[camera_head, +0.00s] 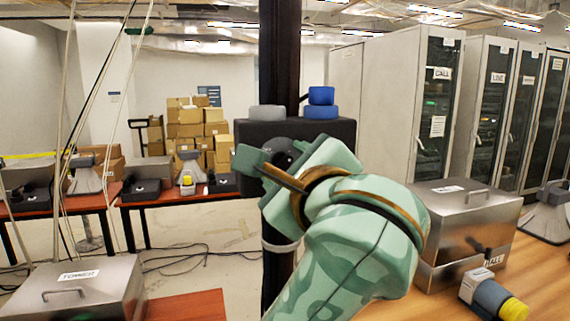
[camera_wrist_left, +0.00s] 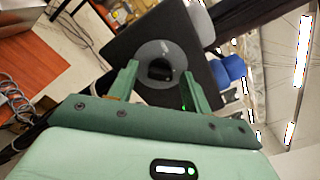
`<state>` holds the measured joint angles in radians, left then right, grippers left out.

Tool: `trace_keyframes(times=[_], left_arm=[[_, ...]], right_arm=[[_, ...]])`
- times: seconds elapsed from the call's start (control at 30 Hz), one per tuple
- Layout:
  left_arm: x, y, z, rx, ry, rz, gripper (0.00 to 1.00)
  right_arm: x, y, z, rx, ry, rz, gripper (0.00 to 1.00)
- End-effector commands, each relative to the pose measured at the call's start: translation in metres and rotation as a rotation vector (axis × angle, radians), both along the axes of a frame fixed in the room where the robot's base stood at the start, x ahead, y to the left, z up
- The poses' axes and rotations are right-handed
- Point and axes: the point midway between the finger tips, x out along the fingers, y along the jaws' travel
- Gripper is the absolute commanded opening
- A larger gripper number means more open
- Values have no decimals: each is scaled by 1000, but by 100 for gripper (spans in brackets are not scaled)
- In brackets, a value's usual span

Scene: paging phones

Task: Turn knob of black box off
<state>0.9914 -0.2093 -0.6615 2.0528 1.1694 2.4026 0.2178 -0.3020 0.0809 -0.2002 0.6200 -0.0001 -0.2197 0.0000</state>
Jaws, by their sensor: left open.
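The black box (camera_head: 338,131) is mounted on a dark post in the middle of the head view. Its round knob (camera_head: 281,152) is partly hidden by my left gripper (camera_head: 262,164). In the left wrist view, the black box (camera_wrist_left: 121,48) is tilted and its dark knob (camera_wrist_left: 160,70) sits in a grey round plate. My left gripper (camera_wrist_left: 160,68) is open there, with one finger on each side of the knob in the picture. I cannot tell whether the fingers touch it. My right gripper is not in view.
Blue buttons (camera_head: 321,96) and a grey button (camera_head: 267,112) sit on the box. A metal case (camera_head: 468,207) and a grey-yellow device (camera_head: 492,297) are on the right table. Another metal case (camera_head: 75,288) is at lower left. Server cabinets (camera_head: 400,95) stand behind.

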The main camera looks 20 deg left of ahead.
Motion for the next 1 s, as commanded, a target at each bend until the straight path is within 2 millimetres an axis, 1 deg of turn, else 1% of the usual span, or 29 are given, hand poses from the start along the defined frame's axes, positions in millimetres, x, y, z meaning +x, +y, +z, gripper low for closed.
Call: trace_keyframes(times=[0.07, 0.1, 0.17, 0.2, 0.23, 0.27, 0.47, 0.67, 0.87, 1.0], left_arm=[[0, 0, 0, 0, 0, 0, 49], [0, 0, 0, 0, 0, 0, 46], [0, 0, 0, 0, -1, 1, 30], [0, 0, 0, 0, -1, 1, 18], [0, 0, 0, 0, -1, 1, 10], [0, 0, 0, 0, -1, 1, 4], [0, 0, 0, -4, -3, 1, 4], [0, 0, -2, -45, -30, 0, 4], [0, 0, -5, -146, -98, -1, 4], [1, 0, -6, -247, -165, 0, 4]], right_arm=[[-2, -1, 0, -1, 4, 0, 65], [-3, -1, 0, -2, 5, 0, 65], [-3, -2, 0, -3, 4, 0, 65], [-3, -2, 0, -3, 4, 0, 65], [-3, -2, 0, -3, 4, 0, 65], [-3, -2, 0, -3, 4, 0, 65], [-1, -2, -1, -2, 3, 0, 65], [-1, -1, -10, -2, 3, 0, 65], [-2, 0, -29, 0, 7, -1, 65], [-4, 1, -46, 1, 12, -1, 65]])
